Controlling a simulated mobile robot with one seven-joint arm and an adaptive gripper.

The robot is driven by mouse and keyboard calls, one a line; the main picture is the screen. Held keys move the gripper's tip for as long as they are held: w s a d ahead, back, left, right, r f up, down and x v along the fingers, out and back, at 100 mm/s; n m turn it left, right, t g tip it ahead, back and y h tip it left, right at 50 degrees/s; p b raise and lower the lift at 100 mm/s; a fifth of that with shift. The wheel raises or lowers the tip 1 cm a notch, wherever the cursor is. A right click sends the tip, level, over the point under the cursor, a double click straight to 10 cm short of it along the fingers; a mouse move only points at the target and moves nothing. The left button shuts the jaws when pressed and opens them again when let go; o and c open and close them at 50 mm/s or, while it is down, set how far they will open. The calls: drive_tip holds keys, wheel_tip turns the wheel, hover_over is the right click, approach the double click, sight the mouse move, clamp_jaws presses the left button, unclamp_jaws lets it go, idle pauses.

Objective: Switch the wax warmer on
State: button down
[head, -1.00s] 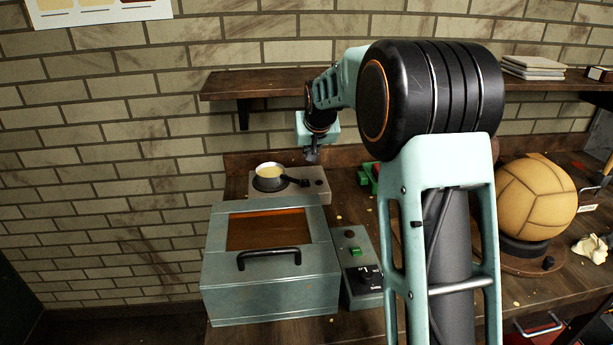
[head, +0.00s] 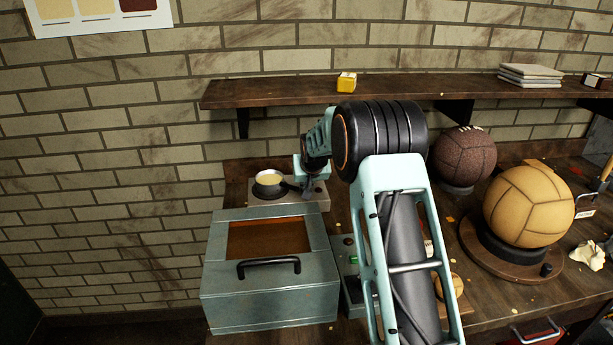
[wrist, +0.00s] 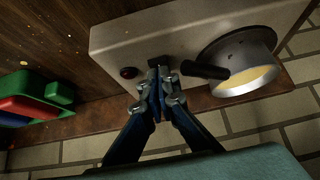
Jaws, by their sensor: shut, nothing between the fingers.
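The wax warmer (head: 290,208) is a low light-grey box at the back of the bench, against the wall. A small pan of pale yellow wax (head: 270,179) sits on its left part, its black handle pointing right. In the wrist view the warmer (wrist: 135,40) shows a small dark red round lamp or button (wrist: 128,72) and, beside it, a small dark part (wrist: 158,61) at my fingertips. My gripper (wrist: 160,80) is shut and empty, its tips over the warmer's face between the red spot and the pan handle (wrist: 205,70). I cannot tell whether they touch.
A grey-green box with an amber window (head: 270,290) stands in front of the warmer. A control box (head: 350,265) is partly hidden by my arm. Green and red pieces (wrist: 35,98) lie beside the warmer. A tan ball (head: 530,200) and brown ball (head: 464,157) stand right. A shelf (head: 270,95) runs above.

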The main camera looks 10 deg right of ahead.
drive_tip(key=shift+f, duration=0.2)
drive_tip(key=shift+s+f+b, duration=0.2)
drive_tip(key=shift+f+b, duration=0.45)
drive_tip(key=shift+b, duration=0.3)
drive_tip(key=shift+s+r, duration=0.1)
drive_tip(key=shift+r+p, duration=0.3)
drive_tip(key=shift+r, duration=0.5)
